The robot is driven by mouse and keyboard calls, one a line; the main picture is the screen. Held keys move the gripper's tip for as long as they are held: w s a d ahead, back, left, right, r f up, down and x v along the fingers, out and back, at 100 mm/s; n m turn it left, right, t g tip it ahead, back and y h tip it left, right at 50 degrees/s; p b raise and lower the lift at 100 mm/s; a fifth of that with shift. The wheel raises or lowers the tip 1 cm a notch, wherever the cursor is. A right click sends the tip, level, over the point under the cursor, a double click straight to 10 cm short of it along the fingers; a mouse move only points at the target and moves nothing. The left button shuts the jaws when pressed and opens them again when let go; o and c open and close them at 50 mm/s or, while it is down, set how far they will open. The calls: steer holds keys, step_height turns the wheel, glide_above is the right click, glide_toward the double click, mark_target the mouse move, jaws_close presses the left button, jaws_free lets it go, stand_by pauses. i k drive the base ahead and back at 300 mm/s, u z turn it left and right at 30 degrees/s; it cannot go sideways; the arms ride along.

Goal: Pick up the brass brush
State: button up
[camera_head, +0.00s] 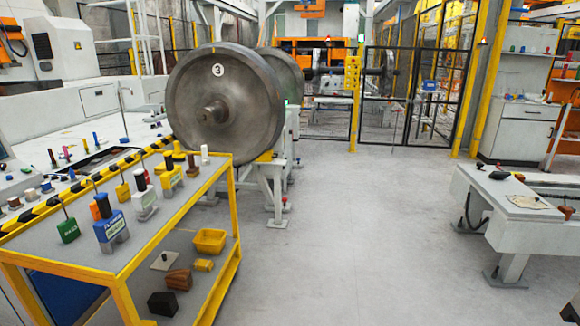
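I cannot pick out the brass brush with certainty. My gripper is not in view.
A large steel wheelset (226,115) marked 3 stands on a support behind the cart. The cart's lower shelf holds a yellow bin (209,241), brown blocks (179,279) and a black block (162,304). The floor (370,240) between cart and bench is clear.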

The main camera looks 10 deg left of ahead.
mark_target(193, 172)
steer(key=u, duration=0.25)
steer(key=i, duration=1.95)
steer(key=u, duration=1.2)
steer(key=i, duration=1.5)
steer(key=u, duration=0.55)
